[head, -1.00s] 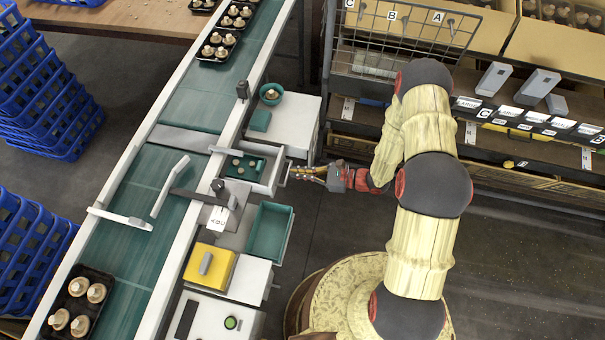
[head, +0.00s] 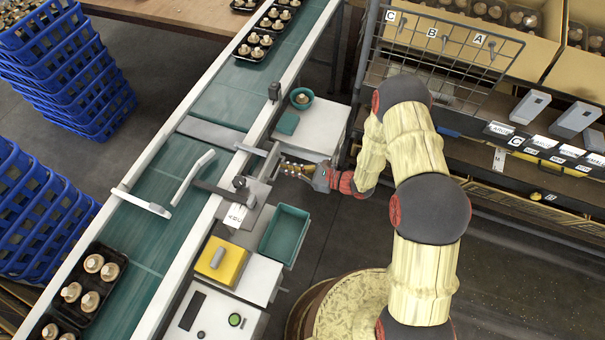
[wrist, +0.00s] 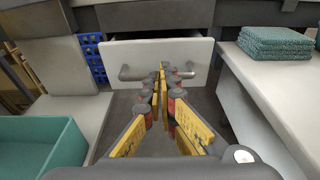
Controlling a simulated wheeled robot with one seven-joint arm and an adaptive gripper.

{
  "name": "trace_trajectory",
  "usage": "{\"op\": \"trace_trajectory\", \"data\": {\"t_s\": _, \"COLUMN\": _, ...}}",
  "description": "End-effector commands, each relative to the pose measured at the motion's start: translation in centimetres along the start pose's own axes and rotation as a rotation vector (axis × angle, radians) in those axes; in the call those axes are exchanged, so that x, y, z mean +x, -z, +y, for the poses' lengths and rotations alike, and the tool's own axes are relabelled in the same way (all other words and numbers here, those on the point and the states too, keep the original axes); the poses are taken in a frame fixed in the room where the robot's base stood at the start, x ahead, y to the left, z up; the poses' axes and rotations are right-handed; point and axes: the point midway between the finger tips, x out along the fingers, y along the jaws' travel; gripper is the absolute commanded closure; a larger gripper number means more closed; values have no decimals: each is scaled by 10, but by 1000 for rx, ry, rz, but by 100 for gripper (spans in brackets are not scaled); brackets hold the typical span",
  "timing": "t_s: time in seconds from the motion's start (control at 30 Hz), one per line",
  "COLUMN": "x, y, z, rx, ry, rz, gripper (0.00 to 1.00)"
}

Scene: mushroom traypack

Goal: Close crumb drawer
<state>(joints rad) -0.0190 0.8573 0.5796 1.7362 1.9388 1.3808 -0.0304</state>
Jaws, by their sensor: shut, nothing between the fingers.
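The crumb drawer's white front (wrist: 185,52) faces me in the wrist view, with a grey bar handle across it. A dark gap shows above the front, so the drawer looks slightly open. In the head view, the drawer (head: 272,160) sits beside the conveyor, mostly pushed in, and its inside is largely hidden. My gripper (wrist: 165,72) is shut and empty, its fingertips at the middle of the handle. In the head view, my gripper (head: 283,166) points left at the drawer front; I cannot tell whether it touches.
A teal bin (head: 284,234) stands just nearer than the drawer. A white cabinet top (head: 318,127) with a folded teal cloth (head: 288,122) and a bowl (head: 302,98) lies beyond it. A shelf rack (head: 470,140) stands behind my arm. Dark floor (head: 320,225) is clear.

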Motion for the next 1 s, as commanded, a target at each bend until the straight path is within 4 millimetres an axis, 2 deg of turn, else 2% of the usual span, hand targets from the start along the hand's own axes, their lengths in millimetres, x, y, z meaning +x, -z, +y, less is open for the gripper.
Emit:
{"op": "trace_trajectory", "data": {"t_s": 0.03, "x": 9, "y": -1, "z": 1, "rx": -2, "ry": -4, "rz": 0, "gripper": 100}}
{"op": "trace_trajectory", "data": {"t_s": 0.2, "x": 29, "y": -5, "z": 1, "rx": -1, "ry": -2, "rz": 0, "gripper": 100}}
{"op": "trace_trajectory", "data": {"t_s": 0.4, "x": 38, "y": -7, "z": 0, "rx": 0, "ry": -1, "rz": 0, "gripper": 100}}
{"op": "trace_trajectory", "data": {"t_s": 0.83, "x": 38, "y": -9, "z": -2, "rx": -3, "ry": 1, "rz": -2, "gripper": 100}}
{"op": "trace_trajectory", "data": {"t_s": 1.0, "x": 27, "y": -10, "z": -8, "rx": -2, "ry": 2, "rz": -2, "gripper": 100}}
